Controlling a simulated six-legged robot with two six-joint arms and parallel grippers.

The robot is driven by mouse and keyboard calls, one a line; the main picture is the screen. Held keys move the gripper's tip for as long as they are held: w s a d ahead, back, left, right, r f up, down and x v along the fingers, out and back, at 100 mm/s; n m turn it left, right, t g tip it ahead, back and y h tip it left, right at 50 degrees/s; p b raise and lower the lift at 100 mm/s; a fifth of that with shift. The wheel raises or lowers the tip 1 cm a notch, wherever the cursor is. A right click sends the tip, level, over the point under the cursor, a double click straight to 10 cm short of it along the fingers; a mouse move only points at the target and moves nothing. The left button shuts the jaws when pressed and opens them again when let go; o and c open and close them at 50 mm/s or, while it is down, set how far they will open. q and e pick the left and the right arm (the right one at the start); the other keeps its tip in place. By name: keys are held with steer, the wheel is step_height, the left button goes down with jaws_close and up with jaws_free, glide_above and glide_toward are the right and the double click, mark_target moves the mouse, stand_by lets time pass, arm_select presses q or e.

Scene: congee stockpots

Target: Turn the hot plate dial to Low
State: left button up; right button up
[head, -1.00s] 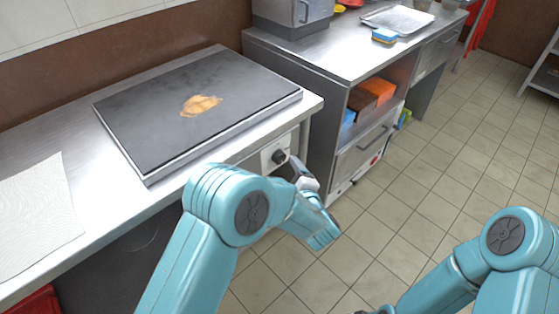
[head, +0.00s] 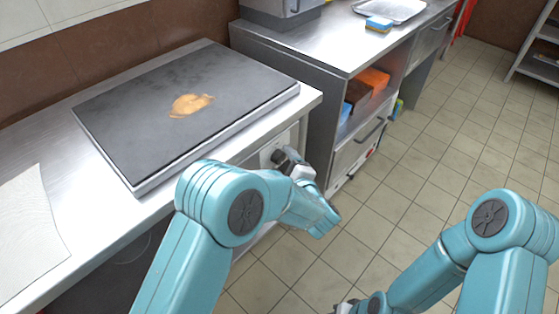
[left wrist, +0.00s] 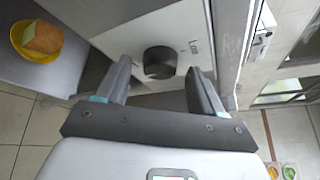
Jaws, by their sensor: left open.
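The black round dial (left wrist: 160,62) sits on a pale panel (left wrist: 188,24) in the left wrist view. My left gripper (left wrist: 159,72) is open, one finger on each side of the dial, with a visible gap to each. I cannot tell how deep the fingertips reach. In the head view my left gripper (head: 283,157) is at the counter front and mostly hides the dial. The dark hot plate (head: 130,115) lies on the counter above, with a brown patch (head: 190,104) on it. The dial's setting is not readable. A bit of my right gripper (head: 346,306) shows at the bottom edge.
A steel cabinet (head: 310,95) with a drawer stands just right of the panel. A blue and yellow sponge (head: 378,24) and a metal tray (head: 395,10) lie on it. A white cloth (head: 30,235) lies on the left counter.

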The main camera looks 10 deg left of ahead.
arm_select(q)
steer(key=shift+w+a, duration=0.1)
steer(key=shift+w, duration=0.15)
arm_select(e)
steer(key=shift+w+a+f, duration=0.2)
steer(key=shift+w+a, duration=0.1)
steer(key=shift+a, duration=0.05)
arm_select(q)
steer(key=c, duration=1.1)
steer(key=shift+o, duration=0.2)
steer(key=shift+f, duration=0.1)
arm_select(e)
steer(key=shift+d, duration=0.1)
